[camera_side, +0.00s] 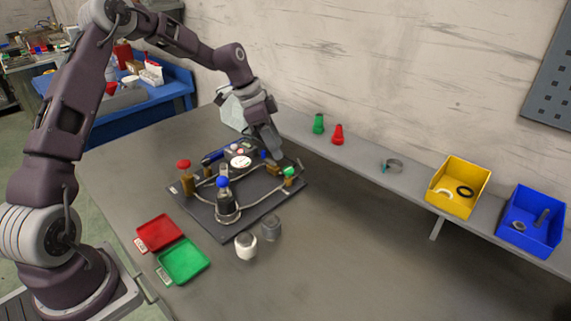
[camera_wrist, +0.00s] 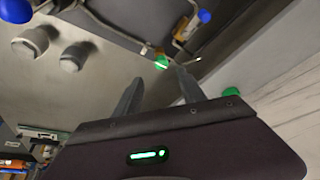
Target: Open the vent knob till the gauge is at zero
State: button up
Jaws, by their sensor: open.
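A dark board (camera_side: 205,216) on the bench carries a rig of pipes and coloured knobs. A white round gauge (camera_side: 240,162) sits near its back; its needle is too small to read. A red knob (camera_side: 184,164) is at the left, a blue knob (camera_side: 223,182) tops the dark vessel in front, and a green knob (camera_side: 289,171) is at the right. I cannot tell which is the vent knob. My gripper (camera_side: 273,155) is over the board's back right part, beside the green knob. In the wrist view its two fingers (camera_wrist: 158,88) are apart with nothing between them.
Red (camera_side: 159,232) and green (camera_side: 184,262) trays lie at left. The back shelf holds green and red cones, a yellow bin (camera_side: 459,205) and a blue bin (camera_side: 532,236). Bench right is clear.

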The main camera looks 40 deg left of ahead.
aim_at(288, 169)
jog(key=x, duration=0.7)
jog(key=shift+w+a+f, duration=0.1)
jog(key=shift+w+f, duration=0.05)
jog(key=shift+f, duration=0.1)
jog(key=shift+c, duration=0.5)
grip_shut()
